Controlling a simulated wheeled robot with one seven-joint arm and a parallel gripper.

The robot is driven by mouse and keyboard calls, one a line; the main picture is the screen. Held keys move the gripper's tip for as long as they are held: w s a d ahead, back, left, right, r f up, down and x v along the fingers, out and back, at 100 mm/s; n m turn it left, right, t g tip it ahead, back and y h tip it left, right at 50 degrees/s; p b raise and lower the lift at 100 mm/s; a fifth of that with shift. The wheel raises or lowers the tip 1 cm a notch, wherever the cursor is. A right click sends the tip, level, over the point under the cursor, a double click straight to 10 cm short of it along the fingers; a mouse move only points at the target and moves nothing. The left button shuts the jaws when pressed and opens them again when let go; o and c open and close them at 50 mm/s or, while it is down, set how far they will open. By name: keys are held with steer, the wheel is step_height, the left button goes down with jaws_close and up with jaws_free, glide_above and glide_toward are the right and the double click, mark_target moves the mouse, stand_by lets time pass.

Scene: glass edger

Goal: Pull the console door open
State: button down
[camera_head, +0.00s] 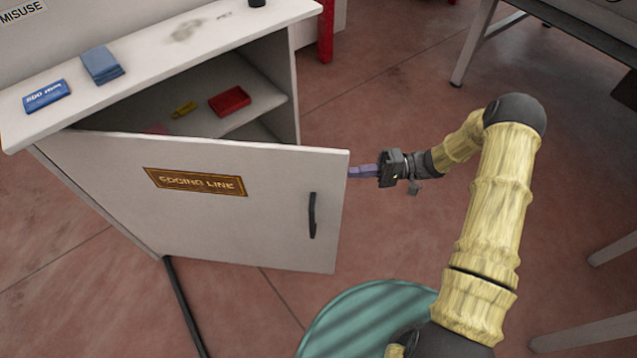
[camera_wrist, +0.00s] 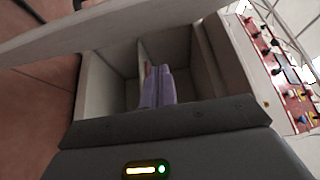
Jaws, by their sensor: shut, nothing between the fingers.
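The console door (camera_head: 235,215) is white with an "EDGING LINE" plate (camera_head: 195,181) and a dark vertical handle (camera_head: 312,215). It stands partly open, swung out from the console (camera_head: 290,85), hinged at the left. My gripper (camera_head: 362,171) is at the door's free right edge, its purple fingers pointing left; the tips are partly hidden behind the edge. In the wrist view the shut fingers (camera_wrist: 158,86) point into the open cabinet, with the door (camera_wrist: 120,28) across the top. Nothing is between them. I cannot tell whether they touch the door.
A red tray (camera_head: 230,100) and a yellow item (camera_head: 185,109) lie on the inner shelf. Blue packs (camera_head: 101,65) lie on the console top. A green round seat (camera_head: 365,322) stands below my arm. Table legs (camera_head: 474,42) stand at right; red floor (camera_head: 385,85) is clear between.

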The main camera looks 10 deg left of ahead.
mark_target(319, 190)
steer(key=shift+a, duration=0.1)
steer(key=shift+s+a, duration=1.2)
steer(key=shift+a, duration=0.3)
steer(key=shift+s+a, duration=1.25)
steer(key=shift+a, duration=0.2)
steer(key=shift+s+a, duration=1.2)
steer(key=shift+a, duration=0.3)
steer(key=shift+w, duration=0.1)
